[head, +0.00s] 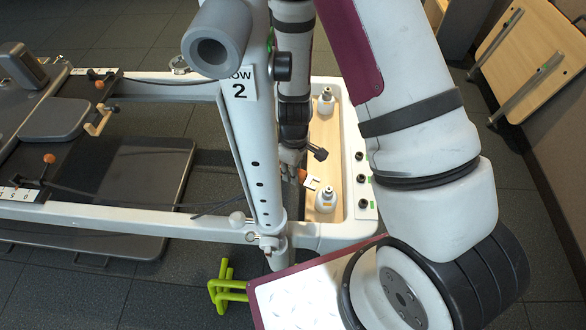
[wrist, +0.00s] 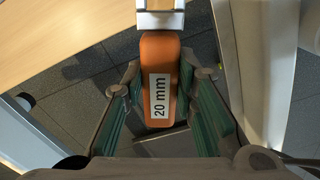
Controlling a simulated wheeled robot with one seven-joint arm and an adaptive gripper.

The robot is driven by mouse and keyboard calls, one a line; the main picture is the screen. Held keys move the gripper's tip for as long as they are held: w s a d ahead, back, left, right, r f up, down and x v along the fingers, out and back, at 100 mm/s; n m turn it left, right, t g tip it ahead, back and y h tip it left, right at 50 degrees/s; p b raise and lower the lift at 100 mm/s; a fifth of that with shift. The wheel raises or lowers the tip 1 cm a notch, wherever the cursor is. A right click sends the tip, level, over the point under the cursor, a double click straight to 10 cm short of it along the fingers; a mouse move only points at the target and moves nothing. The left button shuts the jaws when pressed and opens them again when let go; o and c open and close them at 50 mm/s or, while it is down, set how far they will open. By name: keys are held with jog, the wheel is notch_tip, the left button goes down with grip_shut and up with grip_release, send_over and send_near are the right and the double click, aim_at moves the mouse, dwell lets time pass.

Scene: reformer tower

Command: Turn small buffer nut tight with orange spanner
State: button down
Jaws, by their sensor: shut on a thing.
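My gripper (wrist: 162,62) is shut on the orange spanner (wrist: 158,105), whose handle is labelled "20 mm". The handle lies between the green-lined fingers, and the spanner's pale head is at the top edge of the wrist view, partly cut off. In the head view my gripper (head: 297,168) hangs over the frame's end tray. The pale open jaw of the spanner (head: 312,183) is beside the nearer white buffer fitting (head: 326,197). A second white fitting (head: 326,102) stands farther back. I cannot tell which carries the small nut, or whether the jaw touches one.
The pale tray (head: 348,190) has a raised white rim with several black knobs (head: 361,178) on its right. The white upright post marked 2 (head: 240,88) stands left of my gripper. A yellow-green bracket (head: 228,287) is below.

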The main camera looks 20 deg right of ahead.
aim_at(309, 176)
jog(key=shift+s+d, duration=0.15)
jog(key=shift+s+d, duration=0.25)
jog(key=shift+s+d+b, duration=0.85)
jog(key=shift+s+d, duration=0.15)
jog(key=shift+s, duration=0.05)
dwell(1.7)
jog(key=shift+w, duration=0.1)
dwell(0.5)
jog(key=shift+w+d+m, duration=0.4)
jog(key=shift+d+m, duration=0.15)
jog(key=shift+m, duration=0.65)
jog(key=shift+w+d+m, duration=0.35)
jog(key=shift+d+m, duration=0.25)
jog(key=shift+m, duration=0.6)
